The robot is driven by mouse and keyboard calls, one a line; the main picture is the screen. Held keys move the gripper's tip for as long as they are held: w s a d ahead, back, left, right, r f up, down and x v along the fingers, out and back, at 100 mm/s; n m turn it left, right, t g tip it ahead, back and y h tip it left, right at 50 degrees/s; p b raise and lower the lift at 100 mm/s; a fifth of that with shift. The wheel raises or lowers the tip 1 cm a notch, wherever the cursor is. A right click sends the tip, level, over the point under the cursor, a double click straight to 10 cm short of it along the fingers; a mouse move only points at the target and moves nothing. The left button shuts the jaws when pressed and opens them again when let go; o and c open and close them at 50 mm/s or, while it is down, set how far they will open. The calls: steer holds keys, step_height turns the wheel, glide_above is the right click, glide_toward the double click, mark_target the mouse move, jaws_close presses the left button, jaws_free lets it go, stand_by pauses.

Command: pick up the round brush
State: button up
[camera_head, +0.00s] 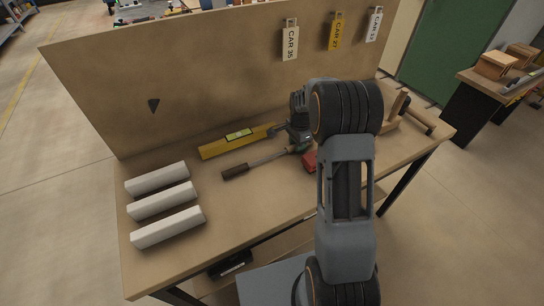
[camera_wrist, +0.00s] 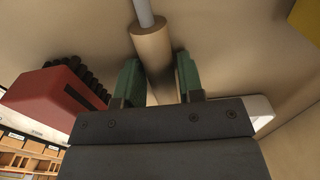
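A long tool, which I take to be the round brush, lies on the bench in the head view, with a thick dark brown end (camera_head: 235,172) at left and a thin grey middle. Its right end is near my gripper (camera_head: 300,143) and partly hidden. In the wrist view, a light wooden cylinder with a grey rod (camera_wrist: 150,42), apparently the same tool, points between the two green fingers of my gripper (camera_wrist: 159,78). The fingers are apart, with the wood between them and no clear grip on it.
A red block-like thing with black bristles or ridges (camera_wrist: 55,98) lies close at left in the wrist view; its red also shows in the head view (camera_head: 310,160). A yellow level (camera_head: 238,139) lies behind. Several white bars (camera_head: 160,203) lie at left. A back panel (camera_head: 200,75) bounds the bench.

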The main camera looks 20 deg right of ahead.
steer(key=c, duration=0.5)
steer(key=shift+r, duration=0.1)
steer(key=shift+c, duration=0.2)
